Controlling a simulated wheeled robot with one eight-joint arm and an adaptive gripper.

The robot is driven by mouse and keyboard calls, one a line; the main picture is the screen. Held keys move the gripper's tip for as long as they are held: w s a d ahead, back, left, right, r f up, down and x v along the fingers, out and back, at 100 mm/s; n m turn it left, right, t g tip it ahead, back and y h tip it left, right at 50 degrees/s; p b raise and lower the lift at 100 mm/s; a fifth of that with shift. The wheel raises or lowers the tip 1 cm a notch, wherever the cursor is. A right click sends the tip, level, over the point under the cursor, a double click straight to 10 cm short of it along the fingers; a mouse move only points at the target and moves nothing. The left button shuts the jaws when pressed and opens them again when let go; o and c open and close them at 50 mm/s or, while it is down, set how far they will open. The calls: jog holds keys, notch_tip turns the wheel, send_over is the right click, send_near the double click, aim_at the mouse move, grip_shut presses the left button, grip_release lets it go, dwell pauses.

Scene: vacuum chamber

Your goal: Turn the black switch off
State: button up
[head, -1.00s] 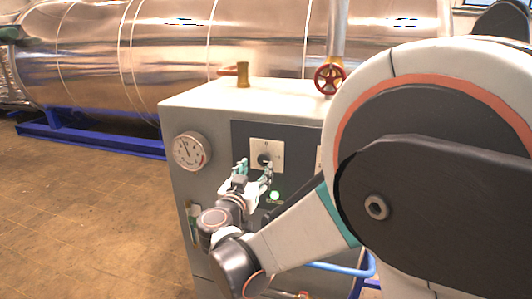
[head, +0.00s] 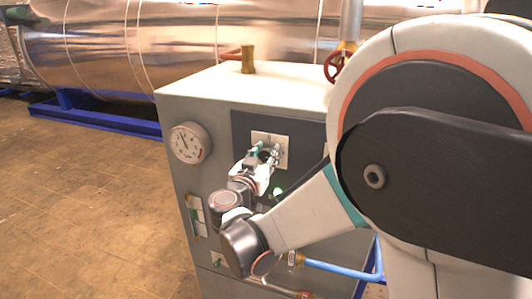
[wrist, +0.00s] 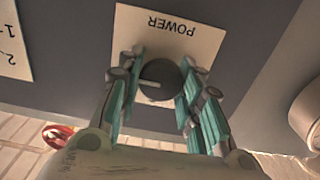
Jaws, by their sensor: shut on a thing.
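The black switch (wrist: 160,82) is a round knob on a pale plate marked POWER, which appears upside down in the wrist view. A light pointer line on the knob lies nearly level, towards the left in that view. My gripper (wrist: 160,85) has its teal-padded fingers on both sides of the knob and is shut on it. In the head view my gripper (head: 267,150) is at the switch plate (head: 284,146) on the grey cabinet's front, and its fingers hide most of the knob.
The grey cabinet (head: 175,115) carries a round gauge (head: 190,143) left of my gripper and a green light (head: 278,191) below it. A red valve wheel (head: 335,67) is above, at the right. A blue pipe (head: 335,271) runs low. Open floor (head: 80,210) lies left.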

jog(key=shift+n, duration=0.4)
jog(key=n+b, duration=0.2)
jog(key=n, duration=0.2)
jog(key=shift+a+f, duration=0.1)
jog(key=n+b, duration=0.1)
jog(key=n, duration=0.3)
jog(key=shift+a+n+b, duration=0.1)
jog(key=shift+n+b, duration=0.2)
jog(key=n+b, duration=0.1)
jog(key=n, duration=0.3)
jog(key=shift+f, duration=0.1)
jog(key=n, duration=0.4)
jog(key=shift+b, duration=0.4)
jog(key=shift+n, duration=0.4)
jog(key=o, duration=1.1)
jog(key=shift+a, duration=0.1)
jog(key=shift+c, duration=0.2)
